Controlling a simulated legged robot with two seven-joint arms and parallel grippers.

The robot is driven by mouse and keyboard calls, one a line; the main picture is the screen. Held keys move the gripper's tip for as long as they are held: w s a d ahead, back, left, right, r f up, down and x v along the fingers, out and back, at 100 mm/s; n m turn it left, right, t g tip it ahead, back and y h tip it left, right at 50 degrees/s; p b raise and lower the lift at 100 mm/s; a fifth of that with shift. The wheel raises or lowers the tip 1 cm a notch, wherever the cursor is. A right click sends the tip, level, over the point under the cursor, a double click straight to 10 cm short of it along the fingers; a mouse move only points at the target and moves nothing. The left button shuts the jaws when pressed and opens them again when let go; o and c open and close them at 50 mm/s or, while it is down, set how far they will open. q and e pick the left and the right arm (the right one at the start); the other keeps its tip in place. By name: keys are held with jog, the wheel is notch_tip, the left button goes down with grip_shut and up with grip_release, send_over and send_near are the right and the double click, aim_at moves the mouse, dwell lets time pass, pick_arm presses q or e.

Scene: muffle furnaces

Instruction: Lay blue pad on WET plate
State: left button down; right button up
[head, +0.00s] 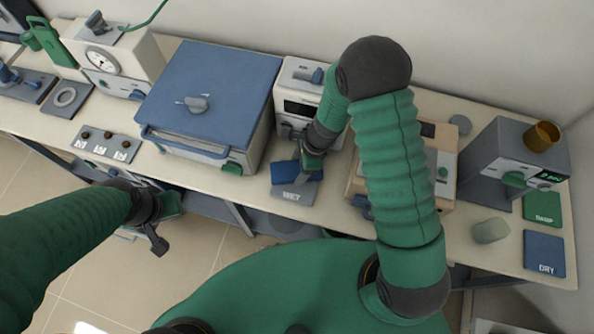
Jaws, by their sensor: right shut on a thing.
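The grey WET plate (293,196) lies near the front edge of the bench, left of centre. My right gripper (308,168) reaches down over its back part and is shut on the blue pad (286,173). The pad covers the rear of the plate and leaves the WET lettering showing. I cannot tell whether the pad touches the plate. The fingertips are partly hidden by the gripper body. My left gripper (160,222) hangs in front of the bench edge, away from the pad; its jaw opening is unclear.
A blue-topped furnace (215,85) stands left of the plate and a beige device (440,150) right of it. A small device (300,95) stands behind.

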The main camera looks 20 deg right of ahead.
aim_at(298, 174)
jog(key=f, duration=0.1)
jog(key=s+f, duration=0.1)
jog(key=shift+a+f, duration=0.15)
jog(key=shift+f, duration=0.25)
jog(key=shift+w+f, duration=0.15)
jog(key=shift+w, duration=0.05)
jog(key=o, duration=1.2)
jog(key=shift+w, duration=0.1)
jog(key=shift+o, duration=0.6)
